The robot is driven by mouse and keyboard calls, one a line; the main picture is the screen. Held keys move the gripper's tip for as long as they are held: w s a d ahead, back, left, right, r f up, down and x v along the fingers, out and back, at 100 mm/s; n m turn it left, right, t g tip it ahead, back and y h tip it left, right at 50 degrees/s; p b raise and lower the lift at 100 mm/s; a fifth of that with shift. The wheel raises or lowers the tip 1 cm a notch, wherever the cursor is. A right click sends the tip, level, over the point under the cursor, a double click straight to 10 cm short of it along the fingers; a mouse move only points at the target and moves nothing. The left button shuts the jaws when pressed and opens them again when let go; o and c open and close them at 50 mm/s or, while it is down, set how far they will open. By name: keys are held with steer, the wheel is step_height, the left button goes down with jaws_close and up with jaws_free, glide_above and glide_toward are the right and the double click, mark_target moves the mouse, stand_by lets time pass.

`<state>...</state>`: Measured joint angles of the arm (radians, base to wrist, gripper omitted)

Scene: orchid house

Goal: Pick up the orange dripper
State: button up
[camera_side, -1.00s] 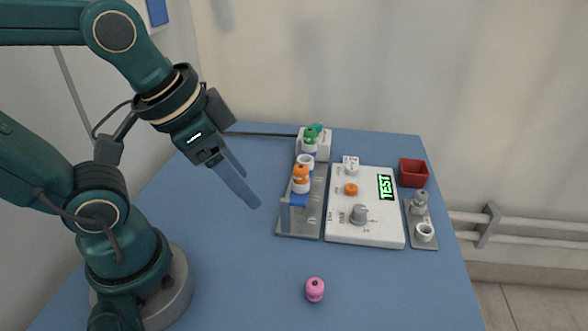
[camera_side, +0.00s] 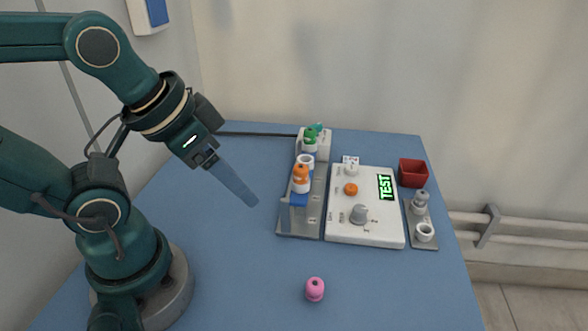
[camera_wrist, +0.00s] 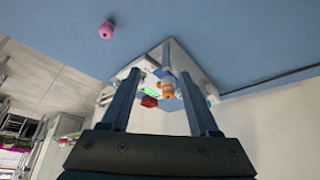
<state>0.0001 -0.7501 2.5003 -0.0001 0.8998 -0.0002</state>
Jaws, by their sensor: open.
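The orange dripper (camera_side: 301,172) stands upright in a white holder on the grey rack plate (camera_side: 308,222), left of the white control panel. In the wrist view the orange dripper (camera_wrist: 167,88) shows between my two fingers, some way beyond them. My gripper (camera_side: 252,202) is left of the rack, in the air above the blue table, pointing down to the right. In the wrist view my gripper (camera_wrist: 155,78) has its fingers apart with nothing between them. The dripper's lower part is hidden by its holder.
The white panel (camera_side: 365,232) has an orange button, a grey knob and a lit TEST display. A green dripper (camera_side: 310,142) stands behind the orange one. A pink dripper (camera_side: 315,289) lies on open table in front. A red bin (camera_side: 413,173) and a grey dripper (camera_side: 421,199) are at right.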

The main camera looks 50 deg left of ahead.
stand_by(0.3)
steer(key=shift+o, duration=0.5)
